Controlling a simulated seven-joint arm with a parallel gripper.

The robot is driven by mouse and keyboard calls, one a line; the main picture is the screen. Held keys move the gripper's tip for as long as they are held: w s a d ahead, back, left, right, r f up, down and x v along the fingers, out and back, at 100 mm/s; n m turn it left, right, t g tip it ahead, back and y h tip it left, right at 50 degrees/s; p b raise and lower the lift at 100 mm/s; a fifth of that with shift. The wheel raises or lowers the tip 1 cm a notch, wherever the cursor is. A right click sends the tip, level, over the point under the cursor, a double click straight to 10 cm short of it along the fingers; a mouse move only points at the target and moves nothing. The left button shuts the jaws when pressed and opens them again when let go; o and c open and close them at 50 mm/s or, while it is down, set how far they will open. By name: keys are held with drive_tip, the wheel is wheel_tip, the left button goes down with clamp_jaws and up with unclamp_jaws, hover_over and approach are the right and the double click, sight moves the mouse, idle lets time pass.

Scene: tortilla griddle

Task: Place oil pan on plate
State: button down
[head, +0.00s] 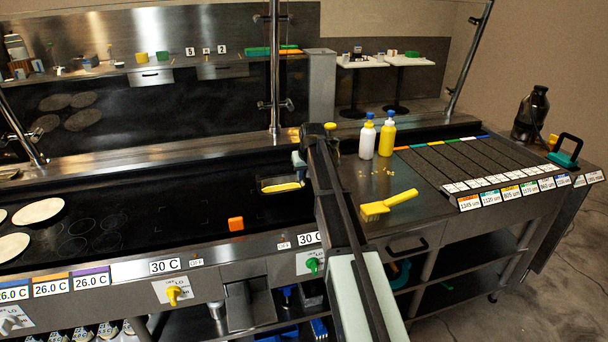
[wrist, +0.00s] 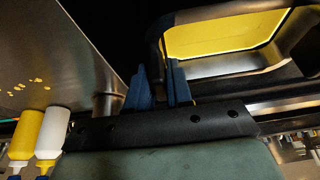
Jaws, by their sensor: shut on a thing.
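The oil pan (head: 268,189) is a small dark pan with yellow oil in it, near the right end of the black griddle plate (head: 170,205). My gripper (head: 299,163) is at the pan's right side and is shut on it. In the wrist view the blue fingertips (wrist: 160,88) are close together at the pan's rim (wrist: 240,68), with the yellow oil beyond. The pan looks about level in the head view. I cannot tell whether it touches the plate or hangs just above it. My arm hides part of the plate's right edge.
An orange block (head: 236,224) sits near the griddle's front edge. Pale flat discs (head: 38,211) lie at the left. Right of my arm stand a white bottle (head: 367,138) and a yellow bottle (head: 387,137), with a yellow brush (head: 388,205) nearer. The mid-griddle is clear.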

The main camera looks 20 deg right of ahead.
drive_tip(key=c, duration=1)
unclamp_jaws()
drive_tip(key=shift+r, duration=0.1)
drive_tip(key=v, duration=1.2)
drive_tip(key=shift+s, duration=0.1)
